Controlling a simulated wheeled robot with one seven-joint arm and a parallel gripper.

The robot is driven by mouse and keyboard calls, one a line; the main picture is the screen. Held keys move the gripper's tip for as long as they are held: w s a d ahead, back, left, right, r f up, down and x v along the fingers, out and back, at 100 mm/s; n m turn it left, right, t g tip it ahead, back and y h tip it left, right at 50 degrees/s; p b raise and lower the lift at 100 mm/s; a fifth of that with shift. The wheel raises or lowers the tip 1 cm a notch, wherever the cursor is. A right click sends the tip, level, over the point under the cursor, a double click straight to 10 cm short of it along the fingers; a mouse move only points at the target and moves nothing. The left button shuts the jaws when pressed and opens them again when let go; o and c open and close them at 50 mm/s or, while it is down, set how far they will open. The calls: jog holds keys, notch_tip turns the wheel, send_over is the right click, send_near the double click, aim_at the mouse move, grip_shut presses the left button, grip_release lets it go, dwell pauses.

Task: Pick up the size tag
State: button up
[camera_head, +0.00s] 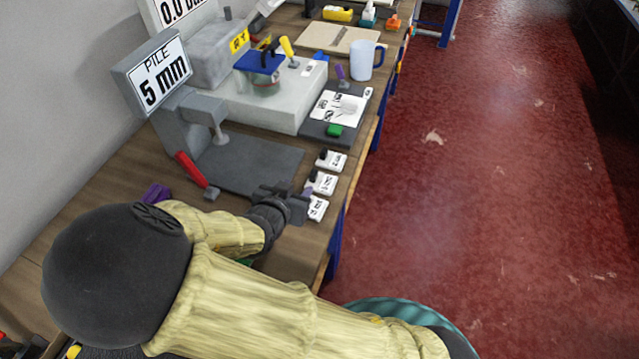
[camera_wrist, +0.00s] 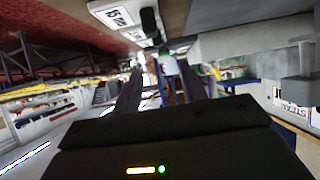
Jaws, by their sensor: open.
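Three small white tags with black knobs lie in a row along the table's right edge: a far tag (camera_head: 333,162), a middle tag (camera_head: 325,186) and a near tag (camera_head: 317,210). Their print is too small to read surely in the head view, so I cannot tell which is the size tag. My gripper (camera_head: 293,203) is open and empty, low over the table just left of the near and middle tags. In the wrist view its two dark fingers (camera_wrist: 158,85) stand apart. A white tag (camera_wrist: 118,17) with black print and a dark knob shows at the top there.
A grey gauge (camera_head: 165,85) marked "PILE 5 mm" with a red lever (camera_head: 191,169) stands left of the tags. Beyond them are a dark board (camera_head: 318,130) with a green block (camera_head: 334,130) and a mug (camera_head: 366,60). The red floor (camera_head: 480,180) drops off at right.

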aim_at(312, 175)
jog(key=b+x, duration=0.1)
jog(key=x, duration=0.6)
jog(key=shift+w+d+f, duration=0.15)
jog(key=shift+w+f, duration=0.05)
jog(key=shift+w, duration=0.1)
jog(key=b+x, duration=0.1)
jog(key=x, duration=0.4)
jog(key=shift+d+f, duration=0.1)
jog(key=shift+f, duration=0.05)
grip_shut()
